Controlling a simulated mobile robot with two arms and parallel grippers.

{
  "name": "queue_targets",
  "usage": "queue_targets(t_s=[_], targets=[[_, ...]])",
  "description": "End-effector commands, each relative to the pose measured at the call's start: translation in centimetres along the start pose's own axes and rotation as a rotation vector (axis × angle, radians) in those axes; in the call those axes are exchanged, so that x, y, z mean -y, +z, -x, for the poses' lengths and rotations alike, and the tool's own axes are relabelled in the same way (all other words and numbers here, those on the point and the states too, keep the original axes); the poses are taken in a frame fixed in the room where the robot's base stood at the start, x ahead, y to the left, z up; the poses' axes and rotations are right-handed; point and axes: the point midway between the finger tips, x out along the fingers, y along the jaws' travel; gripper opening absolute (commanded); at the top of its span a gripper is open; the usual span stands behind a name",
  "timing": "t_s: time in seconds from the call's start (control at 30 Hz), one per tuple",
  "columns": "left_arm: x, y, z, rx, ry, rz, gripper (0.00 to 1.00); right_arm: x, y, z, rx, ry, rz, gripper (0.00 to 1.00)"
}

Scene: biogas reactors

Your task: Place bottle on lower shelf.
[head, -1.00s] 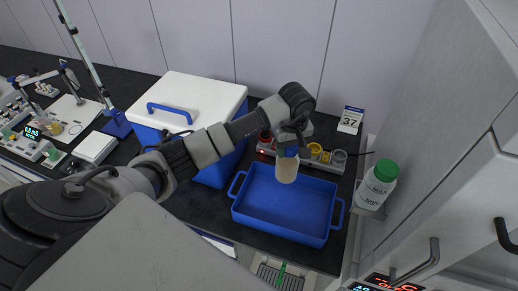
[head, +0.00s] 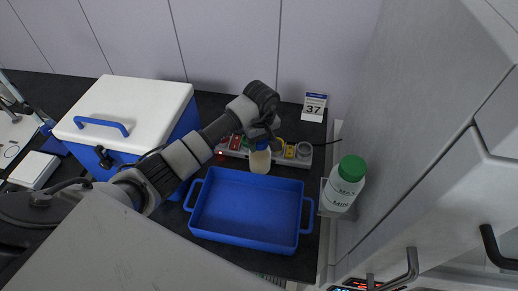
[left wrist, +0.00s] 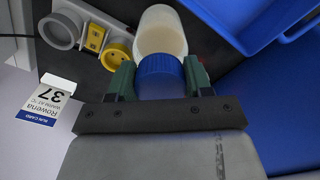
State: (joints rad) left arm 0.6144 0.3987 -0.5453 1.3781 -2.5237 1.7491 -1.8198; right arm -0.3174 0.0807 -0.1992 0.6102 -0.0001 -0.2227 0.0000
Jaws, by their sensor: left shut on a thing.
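My left gripper (head: 262,145) is shut on the blue cap of a small bottle (head: 260,163) with pale, cream-coloured contents. In the head view the bottle hangs by the back edge of the blue tray. In the left wrist view the gripper (left wrist: 158,78) has one finger on each side of the cap, and the bottle's body (left wrist: 160,32) extends away from the fingers. A larger white bottle with a green cap (head: 341,193) stands on a small ledge beside the grey cabinet. I cannot make out which surface is the lower shelf. My right gripper is not in view.
The empty blue tray (head: 247,238) lies on the black bench. A blue box with a white lid (head: 135,105) stands left. Behind the tray are a power strip (head: 232,150) with plugs and a card marked 37 (head: 313,107). The grey cabinet (head: 425,170) bounds the right.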

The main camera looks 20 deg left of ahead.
Motion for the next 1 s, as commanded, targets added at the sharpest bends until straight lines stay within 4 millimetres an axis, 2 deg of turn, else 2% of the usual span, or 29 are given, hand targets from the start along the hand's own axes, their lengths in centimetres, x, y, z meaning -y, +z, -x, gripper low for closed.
queue_targets(t_s=[0.03, 0.17, 0.3, 0.57, 0.6, 0.73, 1.0], targets=[[0.0, 0.1, -1.1, 0.003, 0.001, 0.0, 0.0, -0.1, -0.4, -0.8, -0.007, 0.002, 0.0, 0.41], [0.0, 0.1, -3.0, 0.002, 0.001, 0.001, 0.0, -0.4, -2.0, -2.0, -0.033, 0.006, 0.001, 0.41], [0.0, 0.0, -2.9, 0.0, 0.001, -0.001, 0.0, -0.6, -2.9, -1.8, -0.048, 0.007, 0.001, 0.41], [0.0, -0.1, -3.3, -0.002, 0.001, 0.0, 0.0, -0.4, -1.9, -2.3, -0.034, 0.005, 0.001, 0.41], [0.0, 0.0, -3.2, -0.001, 0.0, 0.0, 0.55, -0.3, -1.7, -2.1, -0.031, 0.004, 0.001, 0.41], [0.0, 0.0, -3.2, 0.0, 0.0, 0.0, 0.75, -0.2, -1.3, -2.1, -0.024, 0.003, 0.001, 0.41], [0.0, 0.0, -3.1, 0.0, 0.0, 0.0, 0.76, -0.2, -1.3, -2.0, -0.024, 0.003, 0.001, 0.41]])
